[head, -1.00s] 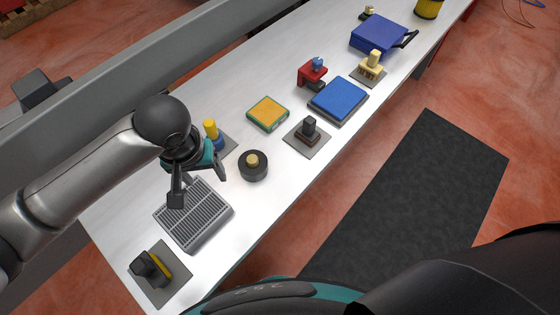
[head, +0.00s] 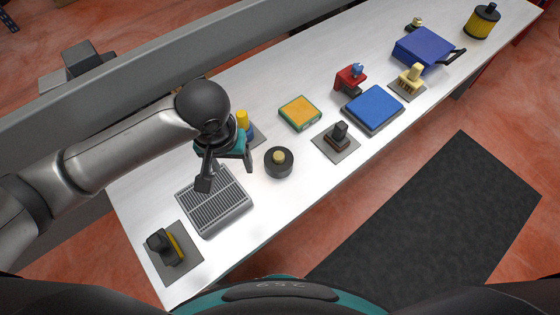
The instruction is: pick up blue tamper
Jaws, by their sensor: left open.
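My left gripper (head: 227,173) points down, open and empty, above the back edge of the grey slatted grate. Just behind it, a piece with a yellow upright handle and blue lower part (head: 243,122) stands on a grey pad; it may be the blue tamper, but the gripper partly hides it. The left gripper is apart from it, nearer the front. A red clamp-like piece with a small blue top (head: 351,79) stands farther right along the table. My right gripper is not in view.
Brushes and other handled pieces stand on grey pads.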

